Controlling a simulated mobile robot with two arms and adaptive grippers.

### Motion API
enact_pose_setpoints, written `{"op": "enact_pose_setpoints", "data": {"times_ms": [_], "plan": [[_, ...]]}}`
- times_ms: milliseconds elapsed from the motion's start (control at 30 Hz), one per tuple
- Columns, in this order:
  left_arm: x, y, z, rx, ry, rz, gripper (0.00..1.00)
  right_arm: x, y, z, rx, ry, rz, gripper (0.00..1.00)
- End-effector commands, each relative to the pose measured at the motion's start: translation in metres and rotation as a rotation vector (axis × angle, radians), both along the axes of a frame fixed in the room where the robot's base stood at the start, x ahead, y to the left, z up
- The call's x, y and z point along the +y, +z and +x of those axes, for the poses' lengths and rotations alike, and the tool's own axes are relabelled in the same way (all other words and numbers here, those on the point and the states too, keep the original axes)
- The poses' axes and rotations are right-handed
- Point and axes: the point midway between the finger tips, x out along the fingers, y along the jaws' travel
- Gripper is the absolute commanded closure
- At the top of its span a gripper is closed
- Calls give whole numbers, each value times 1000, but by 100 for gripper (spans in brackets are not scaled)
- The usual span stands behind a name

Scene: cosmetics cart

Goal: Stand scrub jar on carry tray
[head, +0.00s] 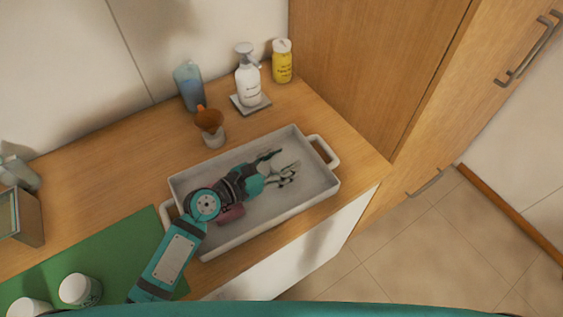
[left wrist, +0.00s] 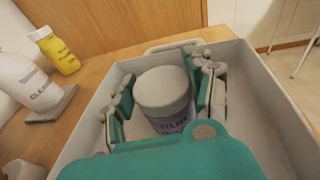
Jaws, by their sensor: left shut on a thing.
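The scrub jar (left wrist: 165,92), with a pale grey lid and a label partly reading "RUB", stands between my left gripper's fingers in the left wrist view. My left gripper (head: 279,166) is shut on it, one finger on each side. The carry tray (head: 235,242) is a grey-white rectangular tray with a handle at each end. The gripper and jar are inside its outline, towards the right end; the tray's wall also shows in the left wrist view (left wrist: 266,88). The jar's base is hidden, so I cannot tell whether it touches the tray floor. My right gripper is out of view.
Behind the tray stand a white pump bottle (head: 247,78), a yellow bottle (head: 282,62), a blue bottle (head: 189,87) and a cup with a brown cone (head: 209,122). Two white jars (head: 80,290) are on the green mat (head: 118,252) at left. A wooden cabinet (head: 375,70) rises at right.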

Motion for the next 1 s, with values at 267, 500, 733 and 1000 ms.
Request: {"op": "enact_pose_setpoints", "data": {"times_ms": [267,500,733,1000], "plan": [[0,0,0,-1,0,-2,83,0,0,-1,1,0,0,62],[0,-2,0,-1,0,-1,24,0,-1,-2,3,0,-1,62],[0,-1,0,-1,0,-1,24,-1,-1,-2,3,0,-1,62],[18,3,-15,0,0,3,24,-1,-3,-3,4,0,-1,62]]}}
